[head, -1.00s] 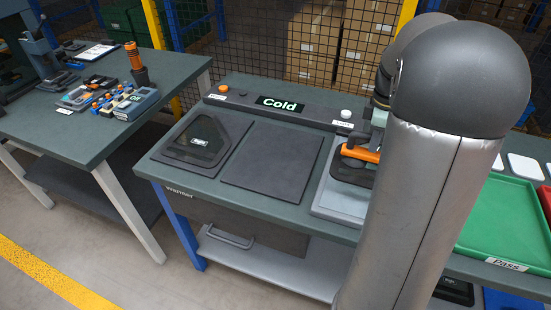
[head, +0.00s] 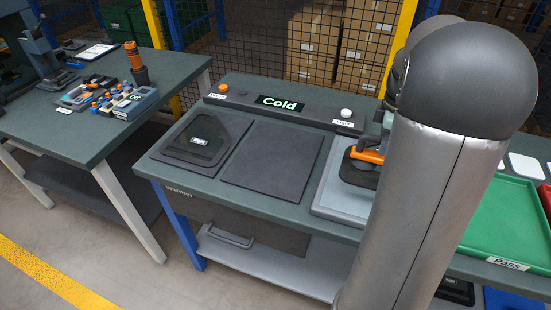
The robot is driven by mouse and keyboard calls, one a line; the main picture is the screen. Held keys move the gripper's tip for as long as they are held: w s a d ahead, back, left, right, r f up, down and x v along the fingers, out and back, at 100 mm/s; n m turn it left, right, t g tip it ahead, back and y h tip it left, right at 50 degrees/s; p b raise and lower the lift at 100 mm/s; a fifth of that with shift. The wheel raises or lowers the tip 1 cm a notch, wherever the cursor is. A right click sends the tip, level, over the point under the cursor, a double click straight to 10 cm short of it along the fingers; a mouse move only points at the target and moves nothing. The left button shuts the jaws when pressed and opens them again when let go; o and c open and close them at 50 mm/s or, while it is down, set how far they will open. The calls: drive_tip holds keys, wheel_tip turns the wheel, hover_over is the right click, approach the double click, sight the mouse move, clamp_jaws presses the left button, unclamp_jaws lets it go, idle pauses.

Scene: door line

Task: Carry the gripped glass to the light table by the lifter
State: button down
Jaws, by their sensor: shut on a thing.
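The lifter (head: 367,155) has an orange handle and shows just left of my large arm link in the head view. A dark flat piece, seemingly the glass (head: 357,178), is under the lifter. It lies over the pale grey panel, seemingly the light table (head: 335,208), at the right of the bench. I cannot tell whether the glass touches the panel. My gripper (head: 383,143) is shut on the lifter's handle. My arm hides most of the gripper, the right part of the glass and part of the panel.
The warmer bench has a dark door-window-shaped piece (head: 205,140), a bare dark plate (head: 272,160) and a display reading "Cold" (head: 280,103). A green "Pass" tray (head: 505,220) is at the right. Another table (head: 60,130) with tools stands left, across a gap.

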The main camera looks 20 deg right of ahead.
sight(379, 158)
drive_tip(key=shift+f+b, duration=1.65)
drive_tip(key=shift+f, duration=0.8)
drive_tip(key=shift+f+b, duration=0.3)
drive_tip(key=shift+f, duration=0.15)
drive_tip(key=c, duration=1.3)
unclamp_jaws()
drive_tip(key=shift+o, duration=0.2)
drive_tip(key=shift+r, duration=0.1)
wheel_tip(379, 158, up, 17)
drive_tip(key=s+a+f+m+p, duration=0.1)
drive_tip(key=s+a+f+m, duration=0.2)
drive_tip(key=a, duration=0.6)
drive_tip(key=s+a+f+m+p, duration=0.1)
drive_tip(key=s+a+f+m, duration=0.1)
drive_tip(key=a+f, duration=0.5)
drive_tip(key=s+a+f+m, duration=0.5)
drive_tip(key=s+a+f, duration=0.2)
drive_tip(key=s+a, duration=0.4)
drive_tip(key=shift+a+f, duration=0.3)
